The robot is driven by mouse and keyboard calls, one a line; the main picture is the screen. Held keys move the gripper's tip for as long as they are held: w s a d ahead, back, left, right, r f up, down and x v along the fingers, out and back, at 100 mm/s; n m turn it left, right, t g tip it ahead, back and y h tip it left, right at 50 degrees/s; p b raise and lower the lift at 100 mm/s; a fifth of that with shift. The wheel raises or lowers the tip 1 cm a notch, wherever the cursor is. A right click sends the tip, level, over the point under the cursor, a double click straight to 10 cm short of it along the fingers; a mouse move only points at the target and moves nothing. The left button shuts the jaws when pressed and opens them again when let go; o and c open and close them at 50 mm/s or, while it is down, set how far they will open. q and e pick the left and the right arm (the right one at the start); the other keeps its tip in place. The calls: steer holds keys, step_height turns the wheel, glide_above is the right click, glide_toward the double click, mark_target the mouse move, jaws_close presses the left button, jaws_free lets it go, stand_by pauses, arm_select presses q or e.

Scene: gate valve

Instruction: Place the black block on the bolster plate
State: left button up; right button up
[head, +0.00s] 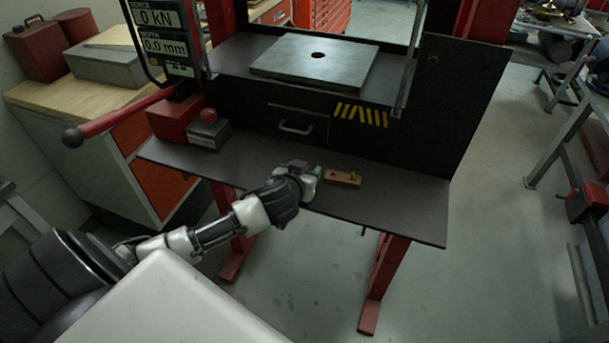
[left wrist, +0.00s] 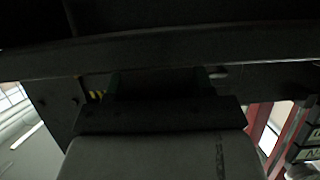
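The bolster plate (head: 295,60) is a flat grey square plate with a dark hole in its middle, lying on the press bed. My left gripper (head: 316,174) is low over the shelf, beside a brown wooden block. In the left wrist view, dark shapes fill the space before the gripper's pale body (left wrist: 160,158), too dark to tell fingers from a held thing. I cannot make out a separate black block with certainty in either view. Whether the left gripper is open or shut does not show. My right gripper is not in view.
The brown wooden block (head: 343,179) lies on the dark shelf (head: 410,205). A red box (head: 170,119) and a grey box with a red knob (head: 208,134) stand at the shelf's left. A red lever (head: 120,118) sticks out left. The plate's top is clear.

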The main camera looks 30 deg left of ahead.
arm_select(q)
steer(key=c, duration=0.7)
steer(key=shift+w+r, duration=0.1)
jaws_close()
steer(key=shift+r, duration=1.1)
steer(key=shift+r+b, duration=0.35)
steer(key=shift+r, duration=0.55)
steer(key=d+r+b, duration=0.2)
steer(key=d+r, duration=0.4)
steer(key=d, duration=0.5)
steer(key=s+d+f+m+h, duration=0.1)
steer(key=s+f, duration=0.2)
steer(key=s, duration=0.4)
steer(key=s+d+f+m+h, duration=0.1)
steer(key=s+f, duration=0.3)
steer(key=s, duration=0.4)
steer(key=shift+s+d+m+t+h, duration=0.25)
steer(key=shift+m+t+h, duration=0.05)
steer(key=shift+h, duration=0.2)
steer(key=shift+r, duration=0.1)
